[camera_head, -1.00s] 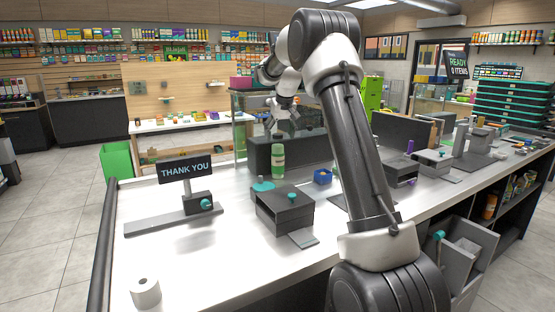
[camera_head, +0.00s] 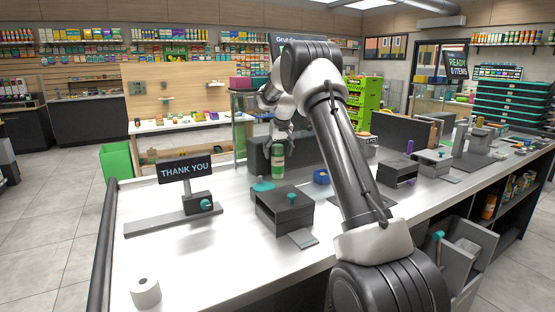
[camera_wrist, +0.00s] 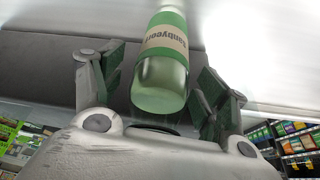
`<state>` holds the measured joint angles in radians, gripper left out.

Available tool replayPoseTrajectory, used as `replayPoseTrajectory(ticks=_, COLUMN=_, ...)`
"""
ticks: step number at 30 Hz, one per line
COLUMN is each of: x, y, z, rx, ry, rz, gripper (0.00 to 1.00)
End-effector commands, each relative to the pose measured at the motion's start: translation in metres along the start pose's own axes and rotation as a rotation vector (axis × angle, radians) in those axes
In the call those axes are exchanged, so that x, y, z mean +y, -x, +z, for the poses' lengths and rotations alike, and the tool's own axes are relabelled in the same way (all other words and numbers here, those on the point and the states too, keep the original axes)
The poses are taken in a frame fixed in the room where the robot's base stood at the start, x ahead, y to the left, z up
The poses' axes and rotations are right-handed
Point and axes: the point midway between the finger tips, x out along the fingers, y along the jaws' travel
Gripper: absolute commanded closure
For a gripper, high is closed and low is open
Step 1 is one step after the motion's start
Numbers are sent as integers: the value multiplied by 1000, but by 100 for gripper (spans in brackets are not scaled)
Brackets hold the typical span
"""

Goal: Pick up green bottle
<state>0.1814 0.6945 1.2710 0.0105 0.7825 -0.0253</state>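The green bottle (camera_head: 277,162) stands upright on the white counter, behind the dark grey box with a teal knob. In the wrist view the bottle (camera_wrist: 163,62) shows a tan label and lies between the two fingers. My gripper (camera_head: 279,138) is over the top of the bottle in the head view. In the wrist view my gripper (camera_wrist: 160,88) is open, with a finger on each side of the bottle and gaps between them and it. The fingertips are small and partly hidden in the head view.
A dark grey box (camera_head: 285,208) stands in front of the bottle. A blue container (camera_head: 321,176) is to its right, and a dark panel (camera_head: 305,148) stands behind. A THANK YOU sign (camera_head: 186,170) is to the left.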

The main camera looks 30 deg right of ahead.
Motion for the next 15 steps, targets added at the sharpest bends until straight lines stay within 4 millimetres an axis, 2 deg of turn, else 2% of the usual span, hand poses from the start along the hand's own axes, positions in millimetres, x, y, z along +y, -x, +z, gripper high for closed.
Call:
replayPoseTrajectory(ticks=1, x=0, y=0, z=0, rx=-1, ry=0, rz=0, gripper=33)
replayPoseTrajectory(ticks=9, x=0, y=0, z=0, rx=-1, ry=0, rz=0, gripper=82)
replayPoseTrajectory(ticks=11, x=0, y=0, z=0, rx=-1, ry=0, rz=0, gripper=92)
replayPoseTrajectory(ticks=15, x=0, y=1, z=0, rx=1, ry=0, rz=0, gripper=92)
